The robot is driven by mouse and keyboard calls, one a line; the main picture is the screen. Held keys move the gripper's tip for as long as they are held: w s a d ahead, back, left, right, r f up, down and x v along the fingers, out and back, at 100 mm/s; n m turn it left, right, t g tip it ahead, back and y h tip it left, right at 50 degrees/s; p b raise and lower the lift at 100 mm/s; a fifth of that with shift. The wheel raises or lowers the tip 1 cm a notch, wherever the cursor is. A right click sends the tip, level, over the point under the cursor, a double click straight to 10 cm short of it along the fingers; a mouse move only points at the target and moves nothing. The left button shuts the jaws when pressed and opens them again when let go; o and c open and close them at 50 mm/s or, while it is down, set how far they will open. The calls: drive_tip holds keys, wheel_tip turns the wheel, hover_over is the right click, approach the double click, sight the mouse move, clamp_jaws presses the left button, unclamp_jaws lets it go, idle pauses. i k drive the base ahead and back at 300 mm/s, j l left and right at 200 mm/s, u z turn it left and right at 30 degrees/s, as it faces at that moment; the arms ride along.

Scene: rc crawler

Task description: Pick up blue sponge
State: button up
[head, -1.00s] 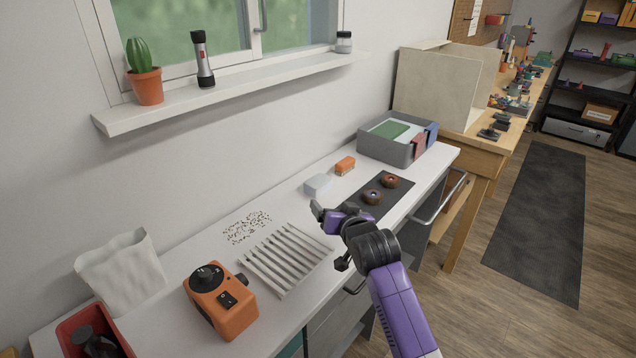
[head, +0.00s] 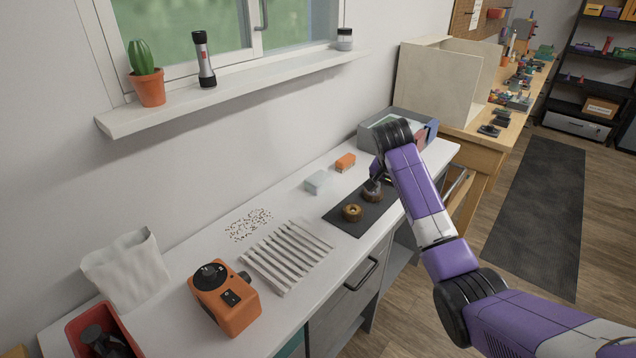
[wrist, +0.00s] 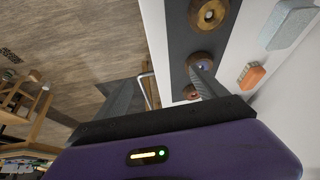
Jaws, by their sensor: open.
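The blue sponge (head: 319,181) looks like a pale blue-grey block lying on the white counter, behind the dark mat. It also shows at the upper right of the wrist view (wrist: 290,24). My gripper (head: 377,184) is over the far part of the mat, to the right of the sponge and apart from it. In the wrist view my gripper (wrist: 163,85) has its two fingers spread wide with nothing held between them. The arm hides part of the mat and the grey tray in the head view.
Brown rings (head: 352,212) sit on the dark mat (head: 350,228); one is close to my right finger in the wrist view. An orange block (head: 345,162) lies beyond the sponge. A grey tray (head: 372,143), slatted rack (head: 287,256) and orange device (head: 226,298) are on the counter.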

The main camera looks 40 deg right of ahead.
sight(317, 183)
drive_tip(key=i+j, duration=0.1)
drive_tip(key=i, duration=0.9)
